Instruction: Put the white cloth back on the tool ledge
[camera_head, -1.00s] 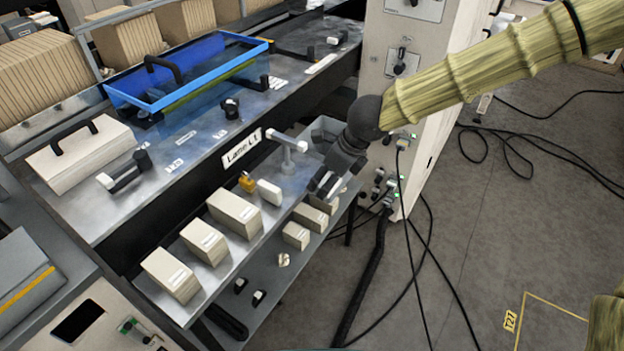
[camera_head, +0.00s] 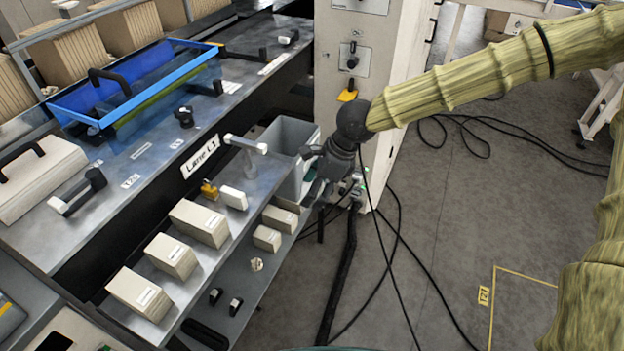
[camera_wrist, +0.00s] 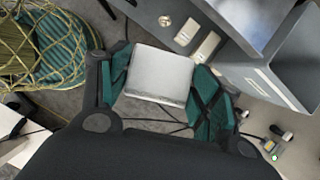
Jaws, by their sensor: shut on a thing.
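My gripper (camera_head: 318,182) is shut on a pale, flat, square piece, the white cloth (camera_wrist: 160,74). In the wrist view the cloth sits between the two green-padded fingers of my gripper (camera_wrist: 160,88). In the head view the gripper hides most of it. The metal ledge (camera_head: 262,186) runs below the Lane L1 sign, to the left of my gripper. It bears a white-handled tool (camera_head: 246,145), a yellow padlock (camera_head: 209,190), a small white block (camera_head: 233,198) and several cream boxes (camera_head: 200,223). My gripper is beyond the ledge's right end, over the floor side.
A grey open bin (camera_head: 292,133) stands at the ledge's right end, close to my gripper; it also shows in the wrist view (camera_wrist: 285,52). A lower shelf (camera_head: 245,285) holds small parts. The white cabinet (camera_head: 335,85) with cables stands behind.

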